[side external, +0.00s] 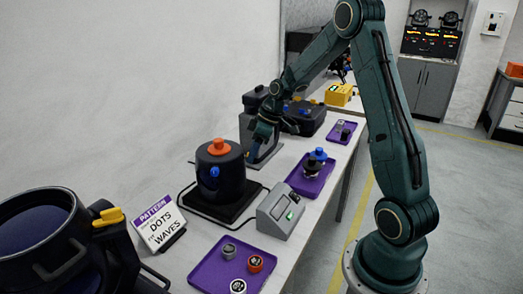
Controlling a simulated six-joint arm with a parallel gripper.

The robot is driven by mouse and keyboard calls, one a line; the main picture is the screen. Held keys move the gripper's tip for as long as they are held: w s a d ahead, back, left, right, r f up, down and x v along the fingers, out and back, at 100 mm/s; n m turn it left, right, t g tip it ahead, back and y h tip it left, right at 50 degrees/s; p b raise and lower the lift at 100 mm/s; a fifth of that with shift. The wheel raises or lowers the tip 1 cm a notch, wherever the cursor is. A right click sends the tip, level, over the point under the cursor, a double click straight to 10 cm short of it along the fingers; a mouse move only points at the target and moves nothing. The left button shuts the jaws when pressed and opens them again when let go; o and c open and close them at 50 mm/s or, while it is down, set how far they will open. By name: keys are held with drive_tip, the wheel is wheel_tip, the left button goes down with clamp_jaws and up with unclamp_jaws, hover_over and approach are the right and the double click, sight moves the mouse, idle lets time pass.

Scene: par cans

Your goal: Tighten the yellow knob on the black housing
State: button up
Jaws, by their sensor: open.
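A yellow knob (108,217) with a lever shape sits on the side of a large black housing (32,240), a round lamp can at the near left, cut by the picture edge. Whether the knob is loose or tight cannot be seen. My gripper (262,140) is open and far from this knob, farther back along the bench by a dark stand. Its fingers are small and dark against the black things there, so what lies between them is hard to make out.
A black can with an orange top (219,147) stands mid-bench. A pattern sign (160,224), a grey box with a green display (279,213) and a purple tray with several round pieces (211,268) lie nearer. More purple trays line the right edge. A wall bounds the left.

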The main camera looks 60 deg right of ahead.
clamp_jaws()
drive_tip(key=shift+d+y, duration=0.15)
drive_tip(key=shift+y, duration=0.35)
drive_tip(key=shift+w+d+f+m+g+y, duration=0.1)
drive_tip(key=shift+d+m+g+y, duration=0.15)
drive_tip(key=shift+y, duration=0.4)
drive_tip(key=shift+w+f+m+g+y, duration=0.15)
drive_tip(key=shift+g+y, duration=0.2)
drive_tip(key=shift+y, duration=0.25)
drive_tip(key=shift+s+d+r+m+g+y, duration=0.1)
drive_tip(key=shift+d+m+g+y, duration=0.15)
drive_tip(key=shift+y, duration=0.4)
drive_tip(key=shift+g+y, duration=0.25)
drive_tip(key=shift+y, duration=0.05)
unclamp_jaws()
drive_tip(key=shift+a, duration=0.1)
